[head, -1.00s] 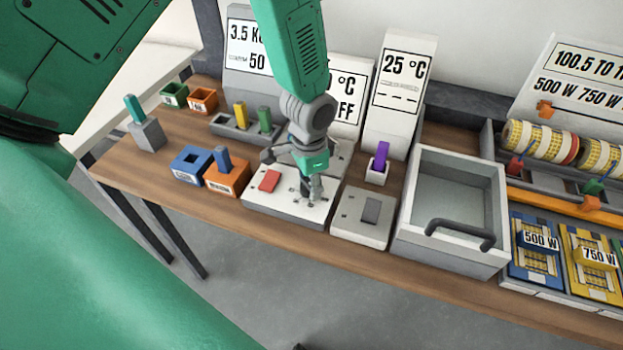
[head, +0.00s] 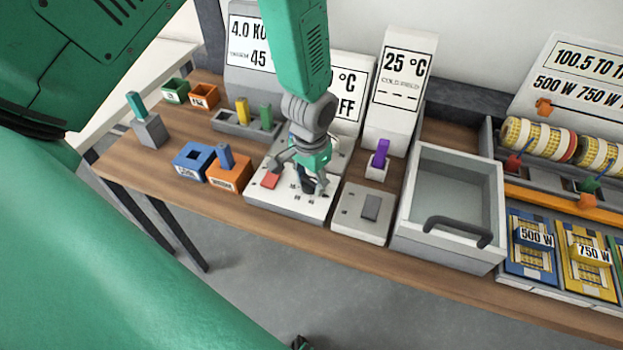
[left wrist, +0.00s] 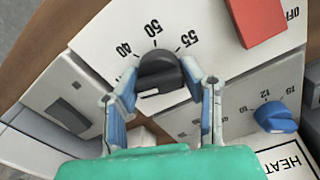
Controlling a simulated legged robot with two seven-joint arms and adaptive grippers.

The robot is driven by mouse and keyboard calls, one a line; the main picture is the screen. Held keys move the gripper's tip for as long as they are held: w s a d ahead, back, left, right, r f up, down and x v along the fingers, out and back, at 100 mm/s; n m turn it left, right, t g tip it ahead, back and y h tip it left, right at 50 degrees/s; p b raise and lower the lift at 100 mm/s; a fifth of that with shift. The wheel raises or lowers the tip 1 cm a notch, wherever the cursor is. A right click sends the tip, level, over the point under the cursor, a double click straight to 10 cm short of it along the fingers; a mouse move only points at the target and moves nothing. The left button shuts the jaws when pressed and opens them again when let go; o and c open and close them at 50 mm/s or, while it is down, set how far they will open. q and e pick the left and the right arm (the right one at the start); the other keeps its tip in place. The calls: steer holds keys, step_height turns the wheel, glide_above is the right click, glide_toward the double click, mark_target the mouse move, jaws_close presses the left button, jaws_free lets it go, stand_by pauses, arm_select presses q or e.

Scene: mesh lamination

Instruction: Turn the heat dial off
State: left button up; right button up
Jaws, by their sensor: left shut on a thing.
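My left gripper (head: 304,178) reaches down over the white control panel (head: 268,202). In the left wrist view its fingers are shut on a black dial (left wrist: 160,72), one on each side. The scale around this dial shows 40, 50 and 55. I cannot tell for certain which dial the label belongs to. My right gripper is not in view.
A red switch (head: 270,181) lies close left of the gripper. A grey switch box (head: 350,216) and a handled drawer-like box (head: 404,241) stand to the right. Orange (head: 233,184) and blue (head: 186,166) holders stand left. A display (head: 245,52) reads 4.0 and 45.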

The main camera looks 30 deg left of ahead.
mark_target(310, 179)
arm_select(q)
steer(key=shift+s+f, duration=0.15)
steer(key=shift+s, duration=0.1)
steer(key=o, duration=1.1)
steer(key=shift+o, duration=0.2)
steer(key=shift+w, duration=0.1)
steer(key=shift+w+r, duration=0.1)
steer(key=shift+r, duration=0.3)
step_height(310, 179, up, 11)
